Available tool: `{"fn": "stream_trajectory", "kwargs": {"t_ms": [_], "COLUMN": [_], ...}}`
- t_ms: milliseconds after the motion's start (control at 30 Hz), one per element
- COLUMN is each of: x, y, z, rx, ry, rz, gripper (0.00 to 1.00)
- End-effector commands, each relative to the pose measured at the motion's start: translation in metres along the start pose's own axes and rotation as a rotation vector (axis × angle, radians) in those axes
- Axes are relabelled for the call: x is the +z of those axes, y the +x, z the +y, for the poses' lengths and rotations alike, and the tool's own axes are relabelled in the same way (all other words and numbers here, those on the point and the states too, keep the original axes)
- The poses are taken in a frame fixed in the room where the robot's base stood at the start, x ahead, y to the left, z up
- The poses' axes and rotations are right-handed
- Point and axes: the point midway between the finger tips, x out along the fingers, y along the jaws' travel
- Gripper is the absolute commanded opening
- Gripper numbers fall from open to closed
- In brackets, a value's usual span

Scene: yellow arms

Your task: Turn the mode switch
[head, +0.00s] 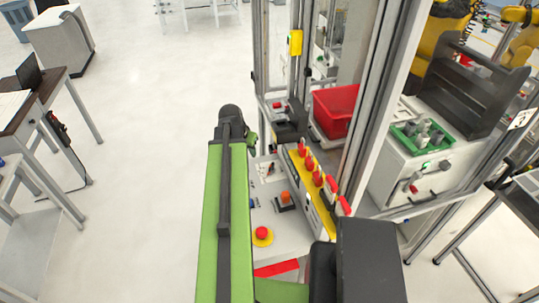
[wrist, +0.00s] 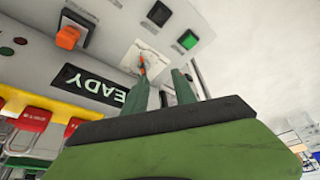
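The mode switch appears to be the white plate with a small orange-red lever (wrist: 142,63) in the wrist view. The plate also shows on the grey control panel in the head view (head: 267,170). My gripper (wrist: 163,76) has two dark green fingers held apart, with nothing visible between them. In the wrist view the left fingertip overlaps the lower end of the lever; I cannot tell whether they touch. The right finger stands to the right of the lever. In the head view only a small green part of my gripper (head: 252,139) shows beyond my arm.
An orange knob (wrist: 68,37), a black button (wrist: 159,13) and a green button (wrist: 188,39) surround the plate. A READY display (wrist: 92,86) lies beside it. A red mushroom button (head: 261,233), red-handled row (head: 309,163) and red bin (head: 335,110) stand nearby.

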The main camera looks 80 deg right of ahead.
Motion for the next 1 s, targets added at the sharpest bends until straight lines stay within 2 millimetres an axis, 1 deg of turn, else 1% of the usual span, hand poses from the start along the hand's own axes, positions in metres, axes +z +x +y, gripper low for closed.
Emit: {"fn": "stream_trajectory", "kwargs": {"t_ms": [33,100,133,233,367,467,567,667,1000], "x": [-0.017,-0.027,-0.029,-0.032,-0.031,-0.031,-0.03,-0.03,-0.031], "y": [-0.006,-0.005,-0.004,-0.003,0.001,0.01,0.025,0.045,0.12], "z": [0.023,0.043,0.048,0.054,0.053,0.053,0.053,0.053,0.054], "rx": [0.014,0.026,0.029,0.033,0.033,0.032,0.032,0.032,0.032], "ry": [0.049,0.091,0.102,0.117,0.115,0.114,0.113,0.112,0.111], "rz": [0.009,0.018,0.021,0.024,0.024,0.024,0.024,0.024,0.024], "gripper": [0.33,0.33,0.33,0.33,0.33,0.33,0.33,0.33,0.33]}}
